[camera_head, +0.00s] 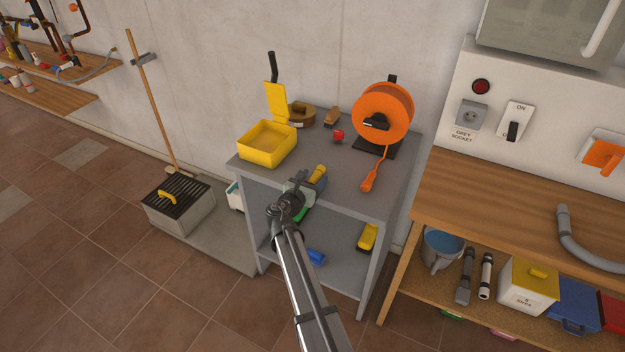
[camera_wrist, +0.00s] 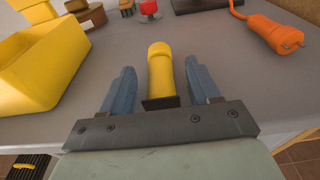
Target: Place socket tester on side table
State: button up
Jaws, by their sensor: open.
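A yellow cylinder with a dark square end, seemingly the socket tester (camera_head: 319,170), is on the grey side table (camera_head: 345,180) near its front edge. In the wrist view the yellow cylinder (camera_wrist: 160,72) lies between the two blue-grey fingers of my gripper (camera_wrist: 160,88), with a visible gap on each side. My gripper (camera_head: 309,182) is open and low over the table's front edge. Whether the tester's underside fully touches the tabletop cannot be told.
A yellow open box (camera_head: 267,146) stands left on the tabletop. A red knob-like item (camera_head: 338,136) and an orange cable reel (camera_head: 382,113) are behind, with its orange plug (camera_head: 368,183) at right. The wooden workbench (camera_head: 500,210) stands farther right. Some grey tabletop is clear.

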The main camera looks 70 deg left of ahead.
jog(key=shift+d+r, duration=0.1)
jog(key=shift+r, duration=0.05)
jog(key=v, duration=1.2)
dwell(0.3)
